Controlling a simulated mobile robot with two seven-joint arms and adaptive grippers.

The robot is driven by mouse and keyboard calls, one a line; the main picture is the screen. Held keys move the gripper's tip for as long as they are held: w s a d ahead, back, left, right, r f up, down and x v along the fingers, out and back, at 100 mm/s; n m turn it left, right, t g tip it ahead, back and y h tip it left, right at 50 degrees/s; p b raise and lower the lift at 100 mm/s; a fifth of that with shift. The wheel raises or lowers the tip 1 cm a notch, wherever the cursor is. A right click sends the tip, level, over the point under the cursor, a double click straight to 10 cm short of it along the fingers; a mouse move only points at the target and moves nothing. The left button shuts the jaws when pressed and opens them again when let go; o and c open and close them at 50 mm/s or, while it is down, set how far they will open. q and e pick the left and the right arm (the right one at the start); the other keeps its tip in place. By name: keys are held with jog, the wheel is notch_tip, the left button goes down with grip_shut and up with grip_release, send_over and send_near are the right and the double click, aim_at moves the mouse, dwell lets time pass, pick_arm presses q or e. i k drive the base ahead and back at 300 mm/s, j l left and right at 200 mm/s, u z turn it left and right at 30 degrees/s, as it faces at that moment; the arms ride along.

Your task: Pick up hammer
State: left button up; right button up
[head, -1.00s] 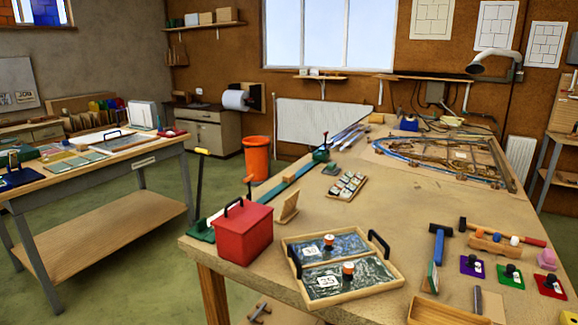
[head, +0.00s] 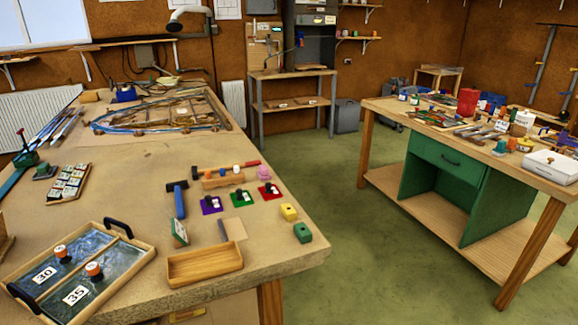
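Two hammer-like tools lie on the near wooden workbench (head: 130,160). One hammer (head: 178,200) has a dark head and a blue handle pointing toward the bench's front. The other, a red-handled hammer (head: 248,164), lies crosswise behind it, its dark head at the left end, close behind a small wooden rack (head: 222,181) with coloured knobs. I cannot tell which one the task means. Neither of my grippers is in view.
An open wooden box (head: 205,265), a two-part tray (head: 75,275) marked 30 and 35, and purple, green and red tiles (head: 240,197) surround the hammers. A green-fronted bench (head: 445,160) stands right, across open floor (head: 345,220).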

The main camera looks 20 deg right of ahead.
aim_at(196, 172)
jog(key=i+l+z, duration=0.15)
jog(key=l+z, duration=0.2)
jog(key=i+l+z, duration=0.5)
jog(key=z, duration=0.2)
jog(key=i+l, duration=0.35)
jog(key=i, duration=0.15)
jog(key=i+l+z, duration=0.1)
jog(key=i+l, duration=0.6)
jog(key=i, duration=0.25)
jog(key=i+j+u, duration=0.15)
jog(key=i+u, duration=0.2)
jog(key=u, duration=0.15)
jog(key=i+u, duration=0.65)
jog(key=u, duration=0.3)
jog(key=i+l+u, duration=0.3)
jog(key=u, duration=0.2)
jog(key=i+l+u, duration=0.45)
jog(key=i+j, duration=0.05)
jog(key=i, duration=0.1)
